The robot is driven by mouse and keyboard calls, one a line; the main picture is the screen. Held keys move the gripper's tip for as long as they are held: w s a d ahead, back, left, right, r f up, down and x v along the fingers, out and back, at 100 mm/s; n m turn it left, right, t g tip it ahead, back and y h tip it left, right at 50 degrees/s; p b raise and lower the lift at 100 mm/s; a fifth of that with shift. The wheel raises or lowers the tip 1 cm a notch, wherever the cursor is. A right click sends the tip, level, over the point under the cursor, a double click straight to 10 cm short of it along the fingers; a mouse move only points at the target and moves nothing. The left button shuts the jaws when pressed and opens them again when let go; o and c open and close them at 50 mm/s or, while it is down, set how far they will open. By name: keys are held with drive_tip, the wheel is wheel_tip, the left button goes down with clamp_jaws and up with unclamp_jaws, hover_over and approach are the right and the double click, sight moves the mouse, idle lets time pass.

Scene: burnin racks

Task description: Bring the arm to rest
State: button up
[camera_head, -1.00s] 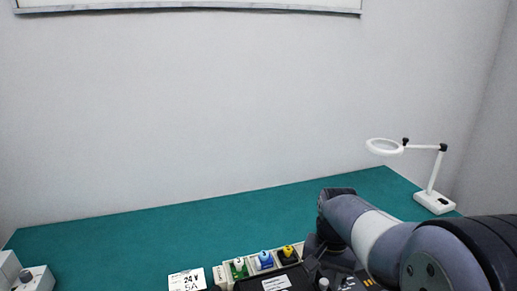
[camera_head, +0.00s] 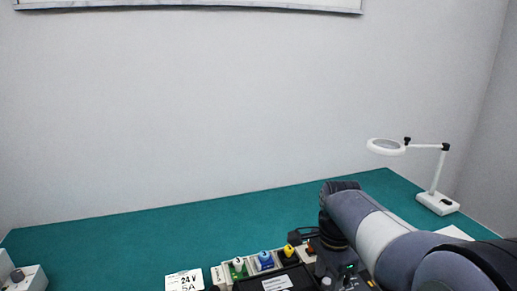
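My arm (camera_head: 385,238) reaches in from the lower right over the green bench. Its forearm points left and ends in a dark wrist joint (camera_head: 336,229) that bends down toward the equipment at the bottom of the picture. I cannot make out my gripper's fingers; the wrist and the frame's lower edge leave them out of sight. Whether anything is held cannot be seen.
The green bench top (camera_head: 190,230) is clear behind the equipment. A panel with green, blue and yellow connectors (camera_head: 265,261) and a "24 V 5A" label (camera_head: 185,280) sit at the front. A white magnifier lamp (camera_head: 437,200) stands at back right.

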drive_tip(key=shift+m, duration=0.3)
drive_tip(key=shift+r, duration=1.1)
drive_tip(key=shift+s, duration=0.1)
